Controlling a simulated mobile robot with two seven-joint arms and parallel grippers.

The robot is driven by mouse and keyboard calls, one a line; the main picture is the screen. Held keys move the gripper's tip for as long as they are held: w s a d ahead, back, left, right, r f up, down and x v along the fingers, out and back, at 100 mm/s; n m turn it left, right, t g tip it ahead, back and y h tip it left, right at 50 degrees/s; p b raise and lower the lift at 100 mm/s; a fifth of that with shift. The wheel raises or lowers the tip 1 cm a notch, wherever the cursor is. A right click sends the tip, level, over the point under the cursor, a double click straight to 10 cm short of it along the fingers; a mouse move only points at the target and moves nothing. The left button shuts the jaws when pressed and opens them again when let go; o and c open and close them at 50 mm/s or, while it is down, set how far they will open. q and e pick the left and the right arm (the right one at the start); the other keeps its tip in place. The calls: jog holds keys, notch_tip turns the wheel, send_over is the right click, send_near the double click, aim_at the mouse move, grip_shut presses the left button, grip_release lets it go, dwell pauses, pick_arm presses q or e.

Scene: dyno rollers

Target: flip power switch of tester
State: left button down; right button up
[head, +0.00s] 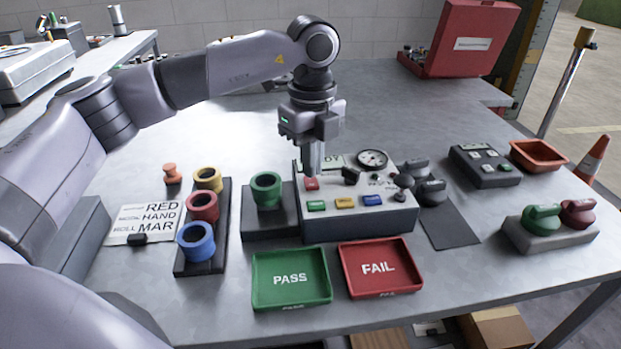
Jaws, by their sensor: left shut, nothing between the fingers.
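The tester (358,226) is a grey box at the middle of the table. Its top carries a red button (312,184), a black switch or knob (350,176), a round dial (372,159), a black ball knob (403,181) and green, yellow and blue buttons in front. I cannot tell for certain which control is the power switch. My left gripper (313,172) points down over the tester's back left, fingers shut and empty, just behind the red button. Whether the fingertips touch the panel is unclear, and they hide part of a green display. My right gripper is out of view.
A green PASS tray (290,303) and a red FAIL tray (380,290) lie in front. A stand with a green ring (266,190) is close on the left, with a rack of coloured rings (202,207) beyond. Dark knobs (431,192) sit close on the right.

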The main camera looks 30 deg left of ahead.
aim_at(312, 185)
pick_arm(q)
jog(key=shift+f+b, duration=0.45)
jog(key=shift+f, duration=0.25)
dwell(0.3)
jog(key=shift+f+b, duration=0.35)
jog(key=shift+f, duration=0.2)
jog(key=shift+r+p, duration=2.7)
jog(key=shift+r, duration=0.9)
jog(key=shift+s+f, duration=0.1)
